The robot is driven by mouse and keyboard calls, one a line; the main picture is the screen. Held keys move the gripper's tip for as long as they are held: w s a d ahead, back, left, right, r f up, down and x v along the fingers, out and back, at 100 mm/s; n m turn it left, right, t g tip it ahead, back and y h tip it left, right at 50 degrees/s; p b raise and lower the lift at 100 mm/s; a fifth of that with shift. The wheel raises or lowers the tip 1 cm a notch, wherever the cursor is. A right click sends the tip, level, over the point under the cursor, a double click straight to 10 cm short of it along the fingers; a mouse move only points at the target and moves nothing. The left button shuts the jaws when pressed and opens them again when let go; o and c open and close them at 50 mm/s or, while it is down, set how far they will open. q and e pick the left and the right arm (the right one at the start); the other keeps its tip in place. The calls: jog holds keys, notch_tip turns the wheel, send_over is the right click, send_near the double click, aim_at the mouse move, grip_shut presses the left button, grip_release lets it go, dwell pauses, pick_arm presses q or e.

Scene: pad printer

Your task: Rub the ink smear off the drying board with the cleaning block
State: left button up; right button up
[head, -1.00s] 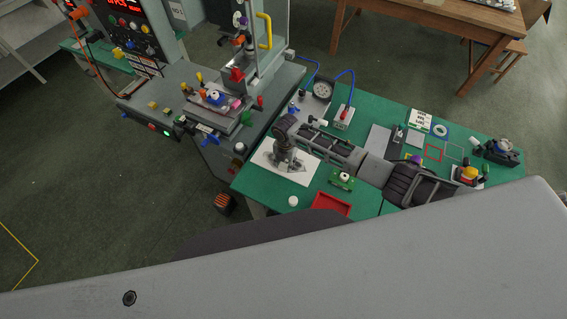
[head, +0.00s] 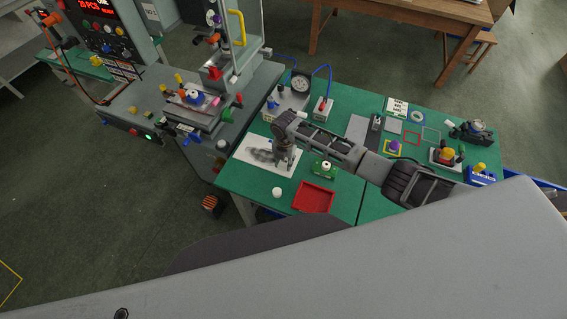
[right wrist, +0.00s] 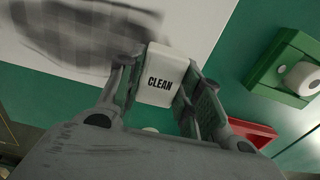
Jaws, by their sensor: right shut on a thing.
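The drying board (head: 276,173) is a white sheet on the left of the green table in the head view. A dark grey ink smear (head: 262,154) lies on it, left of my right gripper (head: 285,160). In the right wrist view the smear (right wrist: 80,32) is broad and streaky on the white board (right wrist: 195,22). My right gripper (right wrist: 162,92) is shut on the cleaning block (right wrist: 161,76), a white block marked CLEAN. The block is over the board's edge area, beside the smear. Whether it touches the board I cannot tell. My left gripper is not in view.
A green fixture with a white round part (head: 325,169) and a red tray (head: 314,198) stand right of the board. A white round piece (head: 277,192) lies in front. The pad printer (head: 205,100) stands to the left.

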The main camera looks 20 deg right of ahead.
jog(key=shift+s+d, duration=0.4)
jog(key=shift+d, duration=0.3)
jog(key=shift+d+b, duration=0.1)
jog(key=shift+b, duration=0.25)
jog(key=shift+w+d, duration=0.15)
jog(key=shift+w, duration=0.4)
jog(key=shift+w+d+b, duration=0.1)
jog(key=shift+d+b, duration=0.1)
jog(key=shift+b, duration=0.25)
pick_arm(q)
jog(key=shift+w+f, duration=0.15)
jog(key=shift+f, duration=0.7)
pick_arm(e)
jog(key=shift+w, duration=0.1)
